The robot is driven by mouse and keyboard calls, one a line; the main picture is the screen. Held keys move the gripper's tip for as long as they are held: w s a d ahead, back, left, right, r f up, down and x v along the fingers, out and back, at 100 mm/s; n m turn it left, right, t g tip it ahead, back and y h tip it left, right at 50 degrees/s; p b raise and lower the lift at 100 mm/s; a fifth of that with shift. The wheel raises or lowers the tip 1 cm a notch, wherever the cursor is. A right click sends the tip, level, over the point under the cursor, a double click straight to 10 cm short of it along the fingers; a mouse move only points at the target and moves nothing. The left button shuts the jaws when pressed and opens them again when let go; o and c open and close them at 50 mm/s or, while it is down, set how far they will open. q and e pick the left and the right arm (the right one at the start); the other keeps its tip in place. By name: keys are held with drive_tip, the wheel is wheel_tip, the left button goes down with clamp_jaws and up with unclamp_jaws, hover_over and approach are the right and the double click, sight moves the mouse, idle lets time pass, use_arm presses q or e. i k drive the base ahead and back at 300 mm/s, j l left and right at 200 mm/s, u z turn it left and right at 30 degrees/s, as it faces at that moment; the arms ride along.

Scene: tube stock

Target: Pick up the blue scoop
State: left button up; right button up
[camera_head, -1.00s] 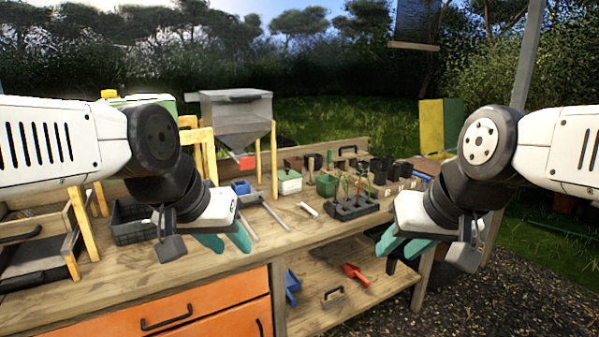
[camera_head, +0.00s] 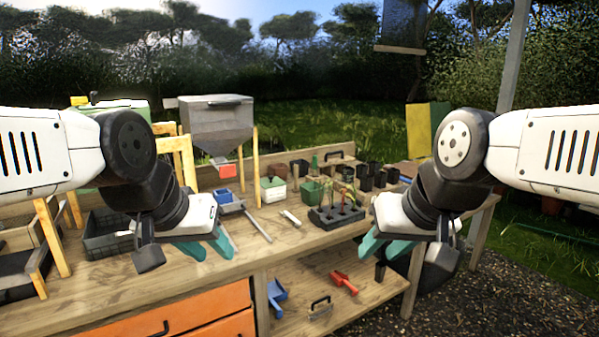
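A blue scoop (camera_head: 276,297) lies on the lower shelf under the workbench, just right of the orange drawers. My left gripper (camera_head: 208,249) has its teal fingers spread and holds nothing. In the picture it is above and to the left of the blue scoop, in front of the bench top. My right gripper (camera_head: 384,248) is also open and empty, above and to the right of the scoop. Neither gripper touches the scoop.
A red scoop (camera_head: 344,283) and a black handle (camera_head: 320,307) lie on the lower shelf (camera_head: 300,268). The bench top carries a seedling tray (camera_head: 337,218), a blue container (camera_head: 223,196), a black crate (camera_head: 105,236) and a grey hopper (camera_head: 216,120). Orange drawers (camera_head: 215,331) border the shelf.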

sight(402, 178)
drive_tip(key=z, duration=0.8)
drive_tip(key=u, duration=0.65)
drive_tip(key=i+l+z, duration=0.3)
drive_tip(key=i, duration=0.3)
drive_tip(key=i+l+z, duration=0.25)
drive_tip(key=i, duration=0.35)
drive_tip(key=i+l+z, duration=0.15)
drive_tip(key=i+z, duration=0.15)
drive_tip(key=i, duration=0.35)
